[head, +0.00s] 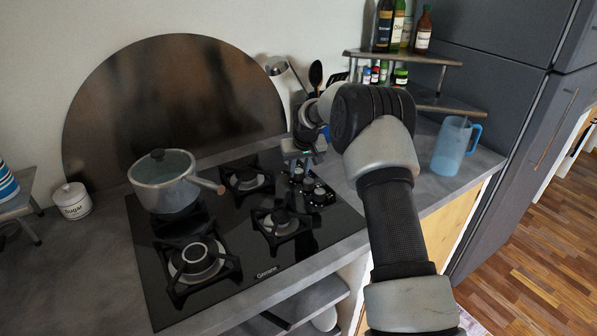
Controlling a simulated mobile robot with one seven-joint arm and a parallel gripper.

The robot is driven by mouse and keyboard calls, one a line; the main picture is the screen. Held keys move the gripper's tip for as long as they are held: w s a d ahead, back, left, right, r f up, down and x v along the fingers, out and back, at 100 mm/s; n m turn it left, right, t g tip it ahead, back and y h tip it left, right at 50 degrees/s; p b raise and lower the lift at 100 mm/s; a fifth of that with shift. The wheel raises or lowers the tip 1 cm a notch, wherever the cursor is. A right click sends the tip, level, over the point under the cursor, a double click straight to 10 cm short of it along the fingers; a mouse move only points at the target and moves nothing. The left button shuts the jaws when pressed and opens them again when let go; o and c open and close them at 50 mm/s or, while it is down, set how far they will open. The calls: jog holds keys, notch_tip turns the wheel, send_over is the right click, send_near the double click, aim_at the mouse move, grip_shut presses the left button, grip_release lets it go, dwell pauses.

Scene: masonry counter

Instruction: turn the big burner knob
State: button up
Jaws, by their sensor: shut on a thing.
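The black glass gas hob (262,232) is set in the grey counter. Its small dark knobs (319,193) stand in a row along the right side. My gripper (299,168) reaches down from the right to the far end of this row and is shut on the rearmost knob, which its fingers mostly hide. The nearer knobs are clear of the gripper. The largest-looking burner (196,259) is at the front left. I cannot tell from the markings which knob belongs to which burner, nor how far the held knob is turned.
A blue jug (455,146) stands right of my arm. Bottles and spice jars on a corner shelf (404,56) and a utensil holder are close behind my gripper.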

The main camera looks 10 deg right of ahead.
jog(key=n, duration=0.2)
jog(key=n+y, duration=0.1)
jog(key=n, duration=0.1)
jog(key=n+g+y, duration=0.1)
jog(key=n, duration=0.1)
jog(key=shift+w+d, duration=0.1)
jog(key=shift+d, duration=0.2)
jog(key=n+g, duration=0.1)
jog(key=n, duration=0.2)
jog(key=n+y+p, duration=0.1)
jog(key=n, duration=0.2)
jog(key=shift+w+g+y, duration=0.1)
jog(key=shift+g+y, duration=0.2)
jog(key=shift+g, duration=0.1)
jog(key=o, duration=1.1)
jog(key=shift+c, duration=0.2)
jog(key=p+v, duration=0.2)
jog(key=v, duration=1.5)
jog(key=shift+d, duration=0.25)
jog(key=shift+r, duration=0.1)
